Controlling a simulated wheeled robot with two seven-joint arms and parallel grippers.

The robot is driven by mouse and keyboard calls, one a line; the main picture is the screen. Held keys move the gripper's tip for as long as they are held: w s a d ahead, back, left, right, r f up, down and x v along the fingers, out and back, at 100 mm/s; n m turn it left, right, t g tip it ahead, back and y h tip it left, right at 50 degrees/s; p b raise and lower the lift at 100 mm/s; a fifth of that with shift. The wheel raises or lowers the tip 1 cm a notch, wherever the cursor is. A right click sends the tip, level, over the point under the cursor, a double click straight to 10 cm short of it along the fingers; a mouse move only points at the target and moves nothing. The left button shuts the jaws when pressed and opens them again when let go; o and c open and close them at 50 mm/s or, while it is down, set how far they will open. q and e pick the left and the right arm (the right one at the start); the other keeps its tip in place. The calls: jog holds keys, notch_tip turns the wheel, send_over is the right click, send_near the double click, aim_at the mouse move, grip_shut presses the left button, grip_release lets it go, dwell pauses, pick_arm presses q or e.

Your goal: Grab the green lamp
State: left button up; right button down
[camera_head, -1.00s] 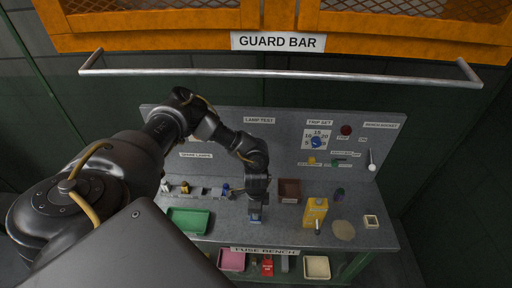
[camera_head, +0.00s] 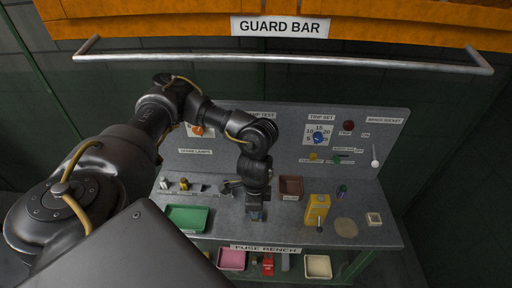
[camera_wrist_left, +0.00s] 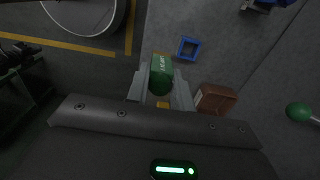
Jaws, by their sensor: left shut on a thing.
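My left gripper (camera_wrist_left: 161,92) is shut on a green cylinder with a pale label, the green lamp (camera_wrist_left: 161,70), which sits between the two grey fingers in the left wrist view. In the head view my left gripper (camera_head: 255,212) points down over the middle of the grey bench, left of the yellow box. The lamp is mostly hidden there by the gripper, and I cannot tell whether it touches the bench. My right gripper is not in view.
A green tray (camera_head: 187,218) lies left of the gripper. A brown box (camera_head: 291,187) and a yellow box (camera_head: 317,210) stand to its right. A small dark cylinder with a green part (camera_head: 342,191) stands farther right. A guard bar (camera_head: 280,61) crosses above the bench.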

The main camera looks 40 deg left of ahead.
pick_arm(q)
jog(key=s+d+r, duration=0.3)
jog(key=s+d, duration=0.1)
jog(key=s, duration=0.2)
jog(key=shift+d, duration=0.35)
